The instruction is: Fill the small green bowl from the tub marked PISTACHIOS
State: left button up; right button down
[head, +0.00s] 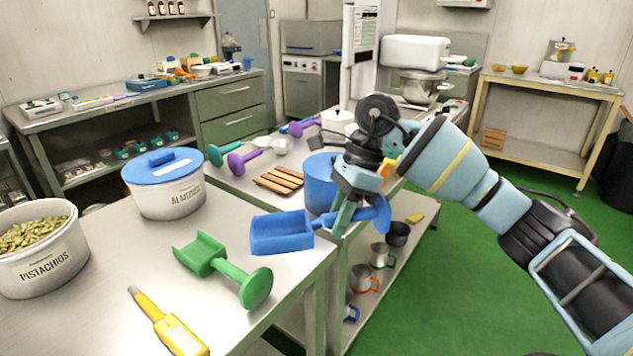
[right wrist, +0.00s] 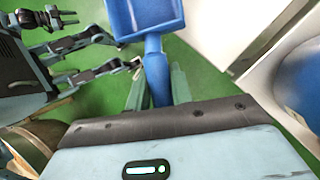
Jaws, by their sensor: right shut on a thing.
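The white tub marked PISTACHIOS (head: 45,262) stands open at the left of the near steel table, full of green-brown pistachios (head: 33,232). My right gripper (head: 345,215) is shut on the handle of a blue scoop (head: 282,232), held above the table's right edge, well to the right of the tub. The scoop also shows between the fingers in the right wrist view (right wrist: 148,20); no nuts show in it. I cannot pick out the small green bowl; several small teal containers (head: 125,152) sit on the back left shelf. Dark arm parts, probably mine, show in the right wrist view.
A white ALMONDS tub (head: 165,195) with a blue lid stands beside the pistachios. A green scoop (head: 225,265) and a yellow-handled tool (head: 168,325) lie in front. A blue tub (head: 319,182) stands behind my right gripper. A wooden slatted rack (head: 279,181) lies nearby.

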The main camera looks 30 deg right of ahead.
jog(key=s+a+f+n+g+h, duration=0.2)
jog(key=s+a+f+n+h, duration=0.1)
jog(key=n, duration=0.8)
jog(key=s+a+f+n+g+h, duration=0.1)
jog(key=s+a+f+n+h, duration=0.3)
jog(key=n, duration=0.7)
jog(key=shift+s+a+f+n+g, duration=0.35)
jog(key=shift+s+a+f, duration=0.2)
jog(key=shift+a, duration=0.6)
